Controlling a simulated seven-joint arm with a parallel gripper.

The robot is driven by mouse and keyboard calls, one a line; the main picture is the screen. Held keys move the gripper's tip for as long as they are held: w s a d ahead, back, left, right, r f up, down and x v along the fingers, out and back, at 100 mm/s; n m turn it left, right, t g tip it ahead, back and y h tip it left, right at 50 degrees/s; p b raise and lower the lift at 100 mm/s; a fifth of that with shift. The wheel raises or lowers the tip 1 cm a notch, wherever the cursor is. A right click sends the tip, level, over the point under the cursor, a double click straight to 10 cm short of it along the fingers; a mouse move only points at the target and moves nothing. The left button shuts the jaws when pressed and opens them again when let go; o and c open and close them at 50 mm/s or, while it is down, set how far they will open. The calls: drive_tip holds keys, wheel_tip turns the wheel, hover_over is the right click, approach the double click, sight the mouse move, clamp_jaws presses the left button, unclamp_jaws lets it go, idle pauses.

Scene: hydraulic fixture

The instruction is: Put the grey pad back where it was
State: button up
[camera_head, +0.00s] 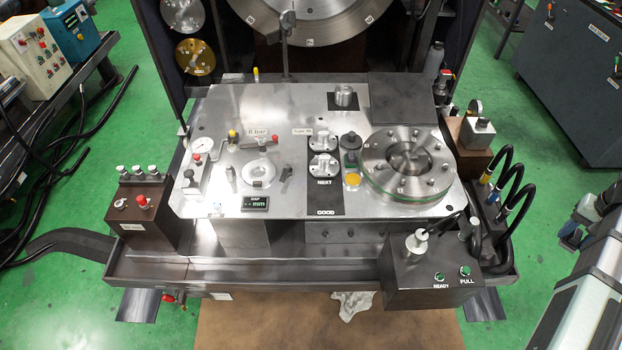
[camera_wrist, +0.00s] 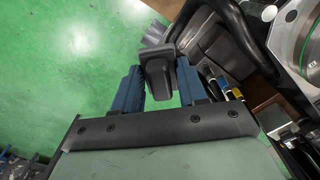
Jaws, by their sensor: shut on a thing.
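My gripper (camera_wrist: 158,90) has blue fingers and is shut on a dark grey piece, which I take for the grey pad (camera_wrist: 157,67). The piece has a wide block-like top and a narrower part between the fingers. In the head view my gripper (camera_head: 576,228) is at the right edge, beyond the right side of the fixture and over the green floor. The grey pad (camera_head: 587,207) shows only small there, at the fingers. The metal fixture plate (camera_head: 225,115) is to the left, apart from my gripper.
A round steel chuck (camera_head: 378,160) stands on the plate's right. Black hoses (camera_head: 510,205) rise between it and my gripper. A dark control box (camera_head: 435,270) with green buttons stands at the front right. A dark square plate (camera_head: 403,97) lies at the back right.

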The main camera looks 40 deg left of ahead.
drive_tip(key=s+a+n, duration=0.1)
drive_tip(key=a+n, duration=0.1)
drive_tip(key=a, duration=1)
drive_tip(key=n, duration=1.2)
hover_over(355, 204)
drive_tip(key=shift+f, duration=3.15)
drive_tip(key=shift+m, duration=0.3)
drive_tip(key=shift+f, duration=4.35)
drive_tip(key=shift+f, duration=0.15)
drive_tip(key=o, duration=1.1)
wheel_tip(355, 204, up, 12)
